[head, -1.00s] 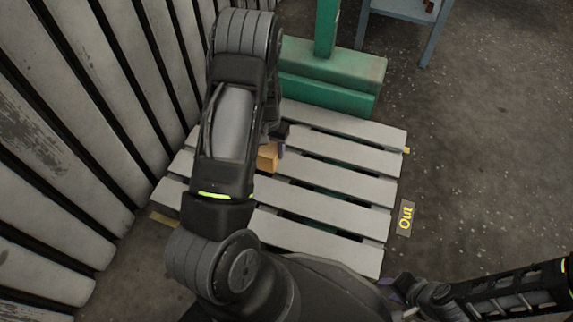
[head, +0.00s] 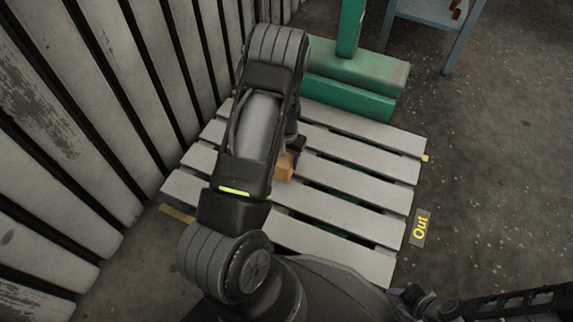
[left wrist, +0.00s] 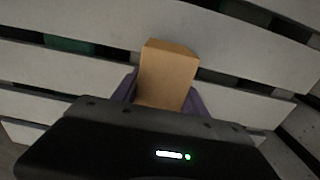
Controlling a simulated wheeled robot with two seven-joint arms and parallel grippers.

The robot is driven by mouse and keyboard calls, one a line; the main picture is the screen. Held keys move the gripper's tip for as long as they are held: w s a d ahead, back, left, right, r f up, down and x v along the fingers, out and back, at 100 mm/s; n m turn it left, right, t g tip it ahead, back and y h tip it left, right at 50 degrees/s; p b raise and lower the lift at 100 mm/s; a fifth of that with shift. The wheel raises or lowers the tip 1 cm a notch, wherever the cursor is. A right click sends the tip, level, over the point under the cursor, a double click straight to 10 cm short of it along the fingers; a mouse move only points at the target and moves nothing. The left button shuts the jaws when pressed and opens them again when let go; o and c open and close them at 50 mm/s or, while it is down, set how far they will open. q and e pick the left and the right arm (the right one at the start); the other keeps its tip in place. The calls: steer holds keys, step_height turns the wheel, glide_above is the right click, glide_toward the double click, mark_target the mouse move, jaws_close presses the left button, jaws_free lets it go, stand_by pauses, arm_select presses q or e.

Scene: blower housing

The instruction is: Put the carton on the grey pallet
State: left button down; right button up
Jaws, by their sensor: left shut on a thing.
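The carton (left wrist: 167,75) is a small tan box, seen in the left wrist view between the two purple fingers of my left gripper (left wrist: 160,92), which is shut on it. In the head view the carton (head: 284,168) shows partly beside my left arm, over the grey pallet (head: 345,210). The arm hides much of the carton and most of the left gripper there. I cannot tell whether the carton touches the slats. My right gripper (head: 405,298) is at the lower right, beside the pallet's near corner. Its fingers are too small and dark to read.
A green post with a wide base (head: 350,80) stands against the pallet's far edge. A slatted grey wall (head: 90,110) runs along the left. A blue-grey table (head: 425,12) is at the top right. An "Out" sign (head: 420,228) lies on clear floor right of the pallet.

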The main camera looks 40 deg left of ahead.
arm_select(q)
steer(key=shift+f+b, duration=0.4)
steer(key=shift+f, duration=1.05)
steer(key=shift+f, duration=0.2)
steer(key=c, duration=0.6)
jaws_free()
steer(key=shift+r, duration=0.15)
step_height(320, 180, up, 11)
steer(key=p, duration=0.5)
steer(key=shift+r, duration=0.6)
